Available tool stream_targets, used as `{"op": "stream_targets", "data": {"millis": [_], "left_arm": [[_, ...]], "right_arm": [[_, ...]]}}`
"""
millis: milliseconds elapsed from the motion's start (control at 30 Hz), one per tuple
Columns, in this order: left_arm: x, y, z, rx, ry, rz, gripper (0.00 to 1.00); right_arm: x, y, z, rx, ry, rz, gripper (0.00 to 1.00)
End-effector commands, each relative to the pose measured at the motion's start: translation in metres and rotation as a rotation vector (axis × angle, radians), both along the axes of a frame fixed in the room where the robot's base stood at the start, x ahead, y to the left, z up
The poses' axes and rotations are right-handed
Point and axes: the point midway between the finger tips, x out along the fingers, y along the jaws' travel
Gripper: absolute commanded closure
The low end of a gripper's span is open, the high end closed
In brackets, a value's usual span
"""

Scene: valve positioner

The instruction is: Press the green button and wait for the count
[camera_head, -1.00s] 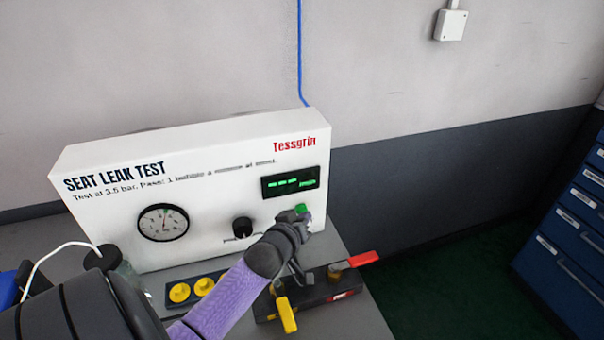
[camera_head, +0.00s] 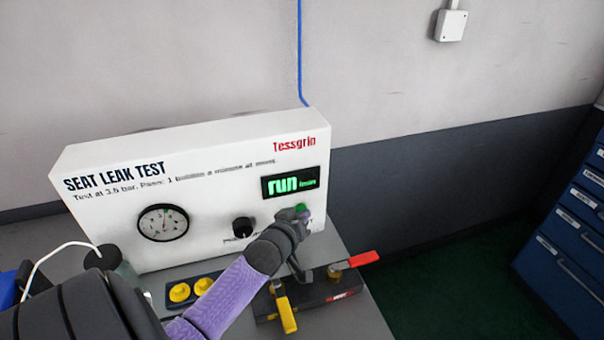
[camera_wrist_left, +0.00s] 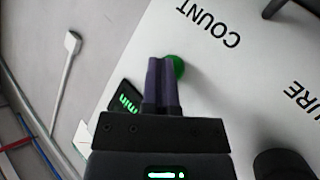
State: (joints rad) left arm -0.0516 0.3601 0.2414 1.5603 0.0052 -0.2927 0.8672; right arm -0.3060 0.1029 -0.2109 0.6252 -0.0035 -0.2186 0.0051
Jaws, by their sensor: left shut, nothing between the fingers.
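The white seat leak test box (camera_head: 110,225) stands on the bench with a round gauge (camera_head: 163,222), a black knob (camera_head: 242,228) and a small display (camera_head: 291,182) that reads "run" in green. The green button (camera_head: 301,208) is on the front face under the display, partly hidden by my left gripper (camera_head: 303,217). In the left wrist view my left gripper (camera_wrist_left: 161,62) is shut and empty, its fingertips at the green button (camera_wrist_left: 177,68), beside the word COUNT. I cannot tell if they touch. My right gripper is not in view.
A dark valve block with yellow (camera_head: 285,314) and red (camera_head: 361,259) handles lies on the bench below my left gripper. Two yellow round parts (camera_head: 180,292) sit in a dark holder. A blue drawer cabinet (camera_head: 570,230) stands at the right.

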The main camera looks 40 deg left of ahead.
Motion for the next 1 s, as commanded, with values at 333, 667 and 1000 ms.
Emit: {"op": "stream_targets", "data": {"millis": [333,667,1000], "left_arm": [[-0.008,-0.014,0.001,0.0,0.0,0.0,1.0],[-0.011,-0.021,0.002,-0.004,0.0,0.0,1.0],[-0.027,-0.051,0.002,-0.004,0.0,0.001,1.0]], "right_arm": [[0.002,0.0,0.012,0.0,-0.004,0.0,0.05],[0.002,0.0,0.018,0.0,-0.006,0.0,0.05],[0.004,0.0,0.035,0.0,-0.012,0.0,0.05]]}}
